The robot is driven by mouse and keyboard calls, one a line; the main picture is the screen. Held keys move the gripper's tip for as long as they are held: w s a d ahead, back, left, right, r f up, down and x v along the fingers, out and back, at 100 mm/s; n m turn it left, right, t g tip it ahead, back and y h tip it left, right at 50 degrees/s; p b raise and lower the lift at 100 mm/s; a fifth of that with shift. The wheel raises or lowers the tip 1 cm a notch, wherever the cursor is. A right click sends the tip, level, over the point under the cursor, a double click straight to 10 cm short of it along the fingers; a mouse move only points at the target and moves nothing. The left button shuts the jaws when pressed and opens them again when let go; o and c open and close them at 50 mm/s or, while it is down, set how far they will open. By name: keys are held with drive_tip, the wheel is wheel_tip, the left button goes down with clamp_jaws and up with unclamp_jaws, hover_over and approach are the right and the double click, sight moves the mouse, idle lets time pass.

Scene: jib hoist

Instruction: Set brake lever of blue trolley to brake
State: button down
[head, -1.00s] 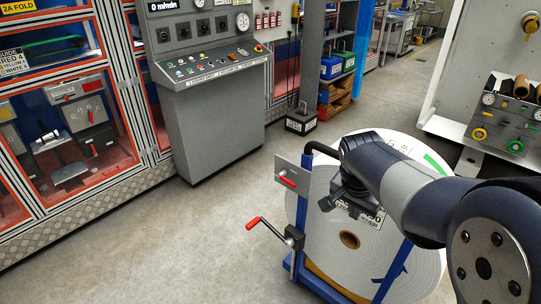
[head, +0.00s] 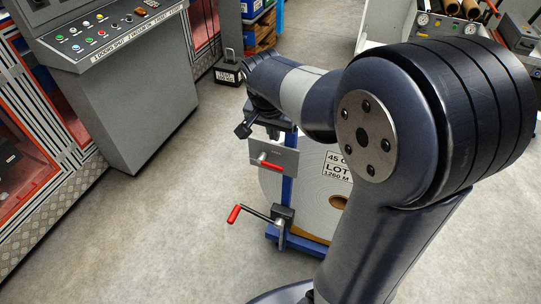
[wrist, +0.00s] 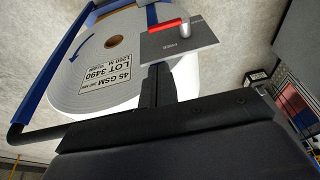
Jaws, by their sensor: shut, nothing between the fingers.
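The blue trolley (head: 287,190) carries a large white paper roll (head: 310,200). A grey plate (head: 287,156) at the top of its post bears the brake lever (head: 270,162), which has a red handle and lies nearly level in the head view. The lever (wrist: 168,26) and plate (wrist: 165,48) also show in the wrist view; the plate's small print is too small to read surely. My gripper (head: 243,130) is shut and empty, above and left of the plate in the head view. Its dark fingers (wrist: 158,85) end near the plate in the wrist view; contact cannot be told.
A crank with a red grip (head: 236,213) sticks out left from the trolley below the plate. A grey control console (head: 120,100) stands at the left, and a dark block with a label (head: 229,72) lies behind. The floor between console and trolley is clear.

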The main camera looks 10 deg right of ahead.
drive_tip(key=x, duration=0.4)
drive_tip(key=p+x, duration=0.1)
drive_tip(key=x, duration=0.4)
drive_tip(key=s+x, duration=0.1)
drive_tip(key=x, duration=0.4)
drive_tip(key=shift+a+f, duration=0.15)
drive_tip(key=shift+a, duration=0.25)
